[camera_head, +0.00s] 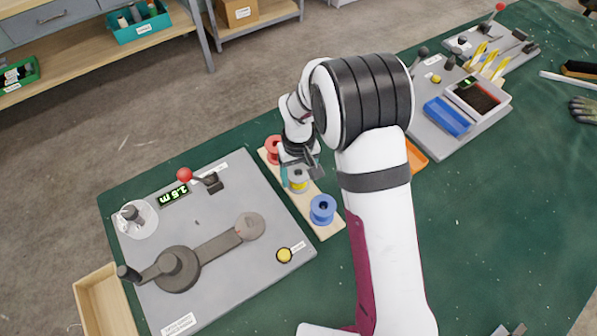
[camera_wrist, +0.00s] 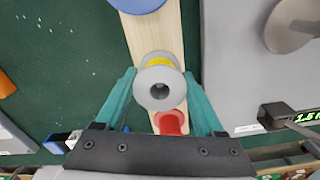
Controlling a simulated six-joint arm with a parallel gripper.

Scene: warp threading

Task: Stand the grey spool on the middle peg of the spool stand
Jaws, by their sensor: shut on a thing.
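The grey spool (camera_head: 298,181), wound with yellow thread, is between the teal fingers of my gripper (camera_head: 294,172). It also shows in the wrist view (camera_wrist: 161,91), where my gripper (camera_wrist: 160,78) is shut on it from both sides and its dark centre hole faces the camera. The spool stand (camera_head: 327,231) is a pale wooden board, also in the wrist view (camera_wrist: 168,35). The spool is over the middle of the board. The middle peg is hidden, and I cannot tell whether the spool is around it or above it.
A blue spool (camera_head: 322,209) stands at the near end of the board and a red spool (camera_head: 273,149) at the far end, both close to the grey spool. A grey machine plate (camera_head: 215,235) with a red-knobbed lever (camera_head: 184,175) lies left of the board.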

